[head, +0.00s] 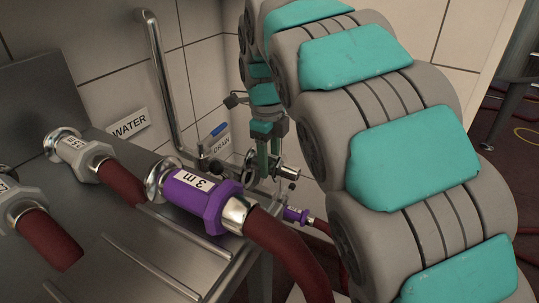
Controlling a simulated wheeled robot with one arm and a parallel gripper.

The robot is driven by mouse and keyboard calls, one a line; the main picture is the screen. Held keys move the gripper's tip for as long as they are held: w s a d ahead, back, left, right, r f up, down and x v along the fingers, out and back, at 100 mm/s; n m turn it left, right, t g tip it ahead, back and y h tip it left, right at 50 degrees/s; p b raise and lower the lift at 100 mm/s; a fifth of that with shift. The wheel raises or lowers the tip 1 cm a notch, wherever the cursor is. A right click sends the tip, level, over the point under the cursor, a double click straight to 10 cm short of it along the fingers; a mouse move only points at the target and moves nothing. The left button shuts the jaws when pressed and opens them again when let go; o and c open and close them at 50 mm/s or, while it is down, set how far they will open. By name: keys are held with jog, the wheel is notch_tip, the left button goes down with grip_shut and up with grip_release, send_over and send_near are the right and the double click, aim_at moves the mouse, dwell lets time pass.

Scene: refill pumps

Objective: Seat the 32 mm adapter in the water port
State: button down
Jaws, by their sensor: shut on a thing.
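My gripper (269,151), with teal fingers, points down beside the tiled wall, beyond the bench's right end. It is shut on a shiny metal adapter (288,174) with round flanged ends; I cannot read a size on it. I cannot make out the water port for certain. My arm fills the right side and hides what lies behind it.
A purple coupling marked 3 m (207,193) with a red hose (290,258) lies on the steel bench (120,230). Grey couplings (78,152) with red hoses lie to its left. A smaller purple coupling (296,215) is below my gripper. A chrome pipe (163,85) runs up the wall.

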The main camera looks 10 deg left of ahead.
aim_at(270, 191)
jog(key=shift+f+b, duration=0.8)
jog(key=shift+f, duration=2.05)
jog(key=shift+f, duration=0.25)
jog(key=shift+c, duration=1)
grip_release()
jog(key=shift+s+a+r, duration=0.1)
jog(key=shift+s+r, duration=0.05)
jog(key=shift+r, duration=3.7)
